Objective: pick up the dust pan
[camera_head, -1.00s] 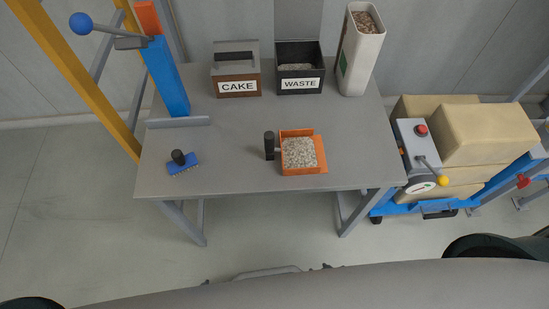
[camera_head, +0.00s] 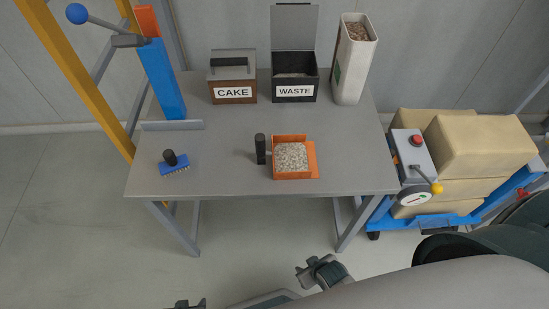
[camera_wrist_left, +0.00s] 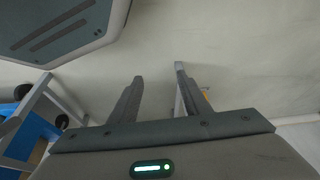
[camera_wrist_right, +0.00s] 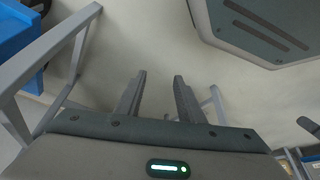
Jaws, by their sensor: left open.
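The orange dust pan (camera_head: 315,160) lies on the grey table, right of centre, with pale granules (camera_head: 291,156) in it. Its black handle (camera_head: 260,149) stands upright at its left side. My right gripper (camera_wrist_right: 160,76) is open and empty; in the head view it shows in front of the table and below its edge. My left gripper (camera_wrist_left: 158,72) is open and empty; only a small part of it shows at the bottom edge of the head view. Both grippers are apart from the dust pan, and neither wrist view shows it.
A blue brush (camera_head: 174,168) lies left on the table (camera_head: 220,180). A CAKE box (camera_head: 233,92), an open-lidded WASTE box (camera_head: 295,92) and a tall white container (camera_head: 353,70) stand at the back. A blue post with a lever (camera_head: 165,85) is at left. A loaded cart (camera_head: 398,222) stands at right.

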